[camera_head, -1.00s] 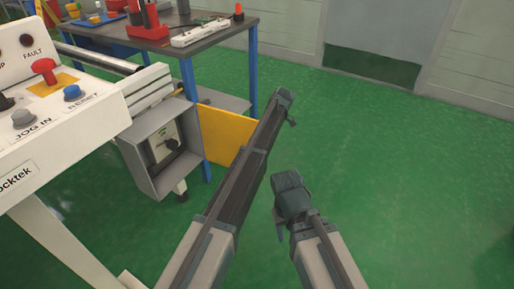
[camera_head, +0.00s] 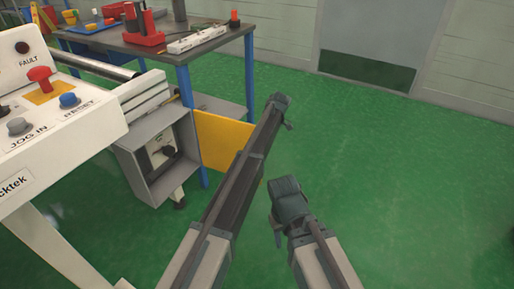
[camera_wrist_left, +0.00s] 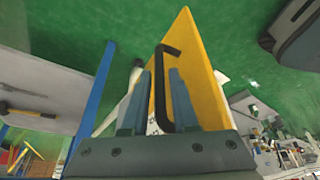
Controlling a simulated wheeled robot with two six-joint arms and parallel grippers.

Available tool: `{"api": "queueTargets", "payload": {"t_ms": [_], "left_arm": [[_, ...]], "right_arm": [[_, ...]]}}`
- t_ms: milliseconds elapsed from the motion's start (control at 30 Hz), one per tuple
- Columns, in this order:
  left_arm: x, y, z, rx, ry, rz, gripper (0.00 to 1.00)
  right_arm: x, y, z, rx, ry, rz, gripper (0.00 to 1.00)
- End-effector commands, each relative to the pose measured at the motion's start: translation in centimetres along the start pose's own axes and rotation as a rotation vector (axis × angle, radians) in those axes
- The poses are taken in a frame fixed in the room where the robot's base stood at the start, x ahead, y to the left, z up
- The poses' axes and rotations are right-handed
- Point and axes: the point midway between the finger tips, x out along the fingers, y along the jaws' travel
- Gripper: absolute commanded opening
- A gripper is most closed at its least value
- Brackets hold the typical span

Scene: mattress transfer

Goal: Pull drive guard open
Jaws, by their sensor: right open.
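The drive guard is a yellow panel (camera_head: 222,138) standing out to the right from the front of a grey box (camera_head: 150,178) on the machine's side. The box's inside, with a black knob, is open to view. In the left wrist view the yellow panel (camera_wrist_left: 203,75) carries a black bent handle (camera_wrist_left: 159,85). In the head view my left arm hides that gripper and part of the guard. My right gripper (camera_head: 277,233) is open and empty above the floor, well apart from the guard.
The white control panel (camera_head: 60,110) with buttons stands at left. Behind the box is a workbench (camera_head: 150,48) with blue legs, holding red tools and a power strip (camera_head: 196,39). Green floor (camera_head: 410,170) is clear to the right, up to the back wall.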

Motion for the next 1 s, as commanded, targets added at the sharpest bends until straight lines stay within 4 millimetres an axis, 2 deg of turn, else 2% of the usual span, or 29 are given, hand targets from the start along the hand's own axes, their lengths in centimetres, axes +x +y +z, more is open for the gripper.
{"api": "queueTargets", "payload": {"t_ms": [167, 367, 800, 1000], "left_arm": [[-1.0, 0.0, -0.1, 0.001, 0.000, 0.000, 0.27], [-3.2, 0.0, -0.2, 0.001, 0.000, 0.000, 0.27], [-10.4, 0.1, -0.2, 0.001, 0.000, 0.000, 0.27], [-13.1, 0.1, -0.2, -0.001, 0.000, 0.000, 0.27]], "right_arm": [[-0.9, 0.1, 0.1, 0.001, 0.000, 0.001, 0.50], [-3.0, 0.4, 0.2, 0.005, -0.002, 0.003, 0.50], [-9.7, 1.1, 0.6, 0.015, -0.005, 0.004, 0.50], [-12.1, 1.2, 0.8, 0.016, -0.005, -0.001, 0.50]]}}
